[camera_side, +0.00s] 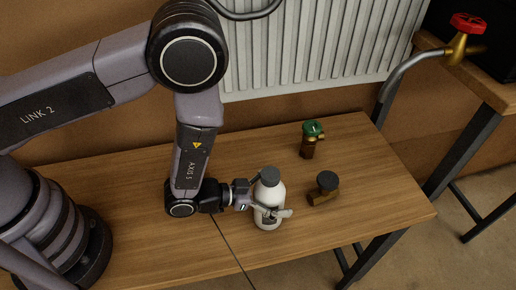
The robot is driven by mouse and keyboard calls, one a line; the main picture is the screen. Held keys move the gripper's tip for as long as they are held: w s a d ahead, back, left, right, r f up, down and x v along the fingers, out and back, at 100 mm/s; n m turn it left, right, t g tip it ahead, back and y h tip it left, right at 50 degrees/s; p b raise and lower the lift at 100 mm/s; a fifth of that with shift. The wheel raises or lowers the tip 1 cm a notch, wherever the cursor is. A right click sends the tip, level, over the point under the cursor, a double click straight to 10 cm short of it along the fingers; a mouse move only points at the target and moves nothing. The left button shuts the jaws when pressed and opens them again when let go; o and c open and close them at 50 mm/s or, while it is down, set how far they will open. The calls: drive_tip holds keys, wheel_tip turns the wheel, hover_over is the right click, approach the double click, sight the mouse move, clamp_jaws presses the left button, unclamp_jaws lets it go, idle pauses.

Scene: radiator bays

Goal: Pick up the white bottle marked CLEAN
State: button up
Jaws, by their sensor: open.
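A white bottle (268,192) with a dark grey cap stands upright on the wooden table. My gripper (272,212) is level with the lower half of the bottle, with its fingers at the bottle's sides. The jaws are open. I cannot tell whether the fingers touch the bottle. The bottle's marking is not readable in this view, and part of its front is hidden by a finger.
A brass valve with a dark cap (324,188) lies just right of the bottle. A green-topped valve (311,138) stands behind. A white radiator (310,45) is on the wall. A red-handled valve (464,35) is at upper right. The table's front right is clear.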

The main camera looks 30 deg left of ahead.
drive_tip(key=c, duration=1.1)
drive_tip(key=shift+c, duration=0.2)
